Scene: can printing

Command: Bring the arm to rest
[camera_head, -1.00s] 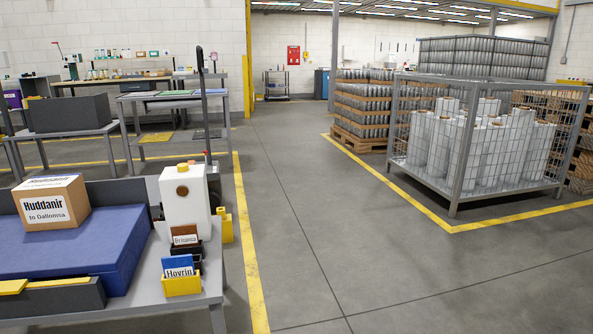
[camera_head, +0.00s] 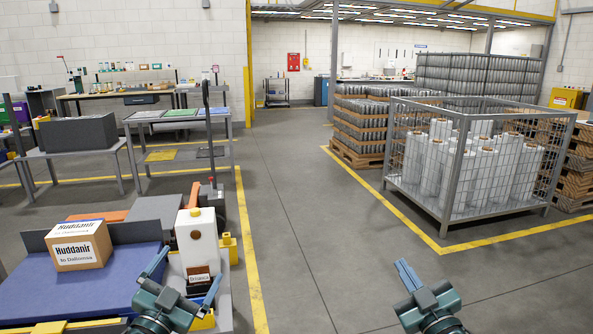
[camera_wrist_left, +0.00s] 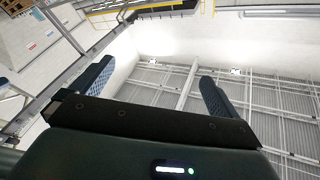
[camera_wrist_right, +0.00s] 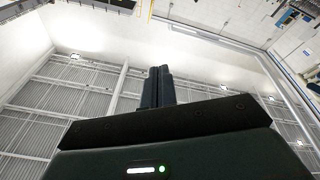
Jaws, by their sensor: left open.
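My left gripper (camera_head: 184,278) is raised at the bottom of the head view, in front of the bench with the blue pad. Its fingers stand wide apart with nothing between them, as the left wrist view (camera_wrist_left: 150,85) also shows. My right gripper (camera_head: 405,275) is raised at the bottom right of the head view, over open floor. Its fingers are pressed together, and the right wrist view (camera_wrist_right: 158,85) shows nothing held. Both wrist views look up at the ceiling and walls.
A cardboard box (camera_head: 80,245) labelled Huddanir sits on the blue pad (camera_head: 60,290). A white dispenser (camera_head: 197,240) stands right of it, with a small labelled holder (camera_head: 199,283) in front. A wire cage (camera_head: 470,200) of white rolls stands at right. The central aisle is clear.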

